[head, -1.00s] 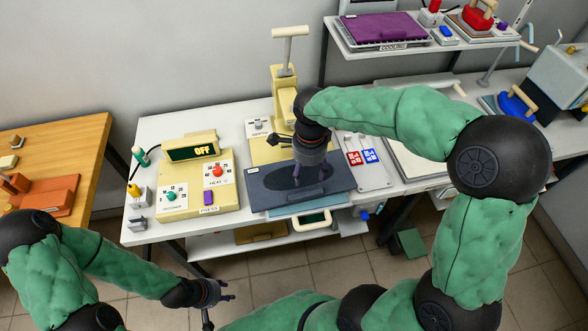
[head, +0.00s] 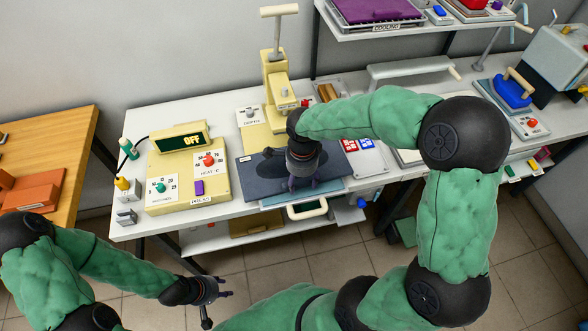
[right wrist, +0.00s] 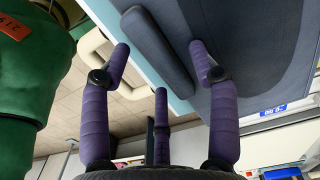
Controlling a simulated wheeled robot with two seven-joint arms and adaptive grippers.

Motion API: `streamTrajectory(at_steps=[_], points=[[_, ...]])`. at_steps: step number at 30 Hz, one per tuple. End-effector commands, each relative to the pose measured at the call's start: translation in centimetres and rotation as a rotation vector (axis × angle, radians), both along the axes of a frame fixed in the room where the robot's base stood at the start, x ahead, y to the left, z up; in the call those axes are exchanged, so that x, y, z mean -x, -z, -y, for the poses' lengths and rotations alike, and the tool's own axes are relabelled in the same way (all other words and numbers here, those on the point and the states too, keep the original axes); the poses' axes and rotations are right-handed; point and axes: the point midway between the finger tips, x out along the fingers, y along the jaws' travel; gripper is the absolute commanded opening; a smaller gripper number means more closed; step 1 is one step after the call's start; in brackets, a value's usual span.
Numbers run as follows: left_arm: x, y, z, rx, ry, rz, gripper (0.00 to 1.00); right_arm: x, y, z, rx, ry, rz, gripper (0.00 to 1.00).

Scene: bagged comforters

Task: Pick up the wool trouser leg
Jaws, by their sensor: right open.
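A flat dark blue-grey cloth piece, which looks like the wool trouser leg (head: 335,168), lies on the pressing bed, with a darker shape on its surface. It also shows in the right wrist view (right wrist: 228,25). A dark padded bar (right wrist: 158,52) lies along its near edge; I cannot tell whether it is part of the cloth. My right gripper (head: 300,183) points down over the cloth's near part. In the right wrist view its purple fingers (right wrist: 158,60) are spread around the bar, holding nothing. My left gripper (head: 223,292) is open and empty in front of the table.
A cream press control box (head: 188,175) with an OFF display stands left of the cloth. The cream press column (head: 276,85) rises behind it. A card with red and blue blocks (head: 360,158) lies right. A shelf with a purple item (head: 375,8) is at upper right.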

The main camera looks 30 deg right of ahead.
Motion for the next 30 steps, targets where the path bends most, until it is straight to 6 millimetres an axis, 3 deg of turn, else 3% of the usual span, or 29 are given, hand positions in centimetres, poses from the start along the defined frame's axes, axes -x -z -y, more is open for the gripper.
streamTrajectory(at_steps=[6,12,23,30], points=[[0.0,-0.1,0.0,0.000,0.000,0.000,0.40,0.0,0.0,0.0,0.000,0.000,0.001,0.58],[0.0,-0.1,0.0,0.000,0.000,0.000,0.40,0.0,0.0,0.0,0.000,-0.001,0.001,0.01],[0.0,-0.1,0.0,0.000,0.000,0.000,0.40,-0.1,-0.1,0.0,0.000,-0.001,0.002,0.00],[0.0,-0.6,0.0,0.000,0.000,0.000,0.40,-0.1,-1.7,0.0,0.001,-0.001,0.004,0.00]])
